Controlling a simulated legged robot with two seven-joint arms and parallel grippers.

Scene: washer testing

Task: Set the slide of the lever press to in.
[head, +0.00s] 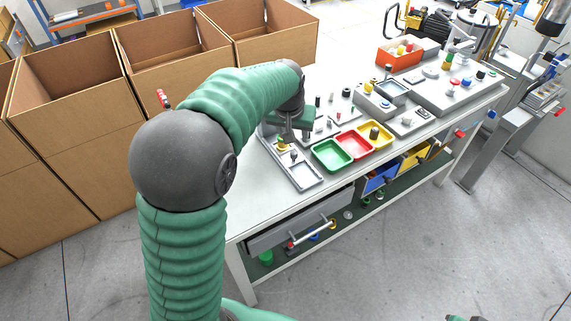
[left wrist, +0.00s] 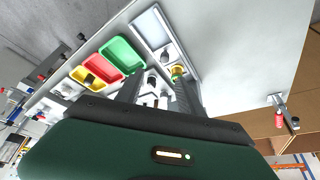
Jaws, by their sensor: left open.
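A pale grey fixture plate (head: 306,179) with a rectangular recess lies at the table's near left end. It also shows in the left wrist view (left wrist: 152,28). A small yellow part (head: 283,144) stands at its far end, and this shows as a yellow-green knob (left wrist: 178,72) in the left wrist view. My left gripper (head: 290,134) is above that end, pointing down, with its fingers apart and small upright parts (left wrist: 152,88) seen between them. Which part is the lever press's slide I cannot tell; the gripper partly hides this area.
Green (head: 331,154), red (head: 353,144) and yellow (head: 375,134) trays sit right of the plate. Several fixtures and an orange bin (head: 398,56) stand further right. Open cardboard boxes (head: 70,75) line the left. The white tabletop (head: 250,195) is bare at the near left.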

